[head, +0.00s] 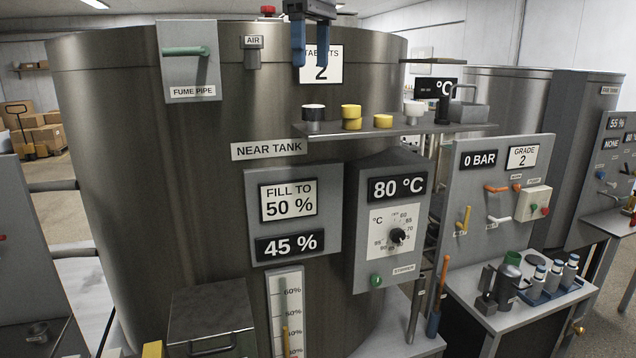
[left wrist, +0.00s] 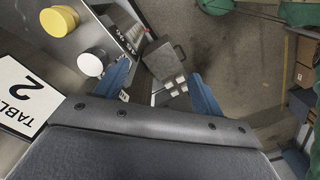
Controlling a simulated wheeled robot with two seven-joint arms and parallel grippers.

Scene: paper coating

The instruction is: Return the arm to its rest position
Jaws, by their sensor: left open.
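My left gripper (head: 310,60) hangs at the top middle of the head view, with its two blue fingers pointing down in front of the "TABLETS 2" sign (head: 322,76). The fingers are apart. In the left wrist view the space between the blue fingertips (left wrist: 160,84) holds nothing; a grey box and small white items show far below. My right gripper is in neither view.
The near tank (head: 150,150) fills the left and middle. A grey shelf (head: 395,132) below the gripper holds yellow, white and dark-sided round pieces and a grey box (head: 468,111). A side table (head: 470,285) with bottles stands at lower right.

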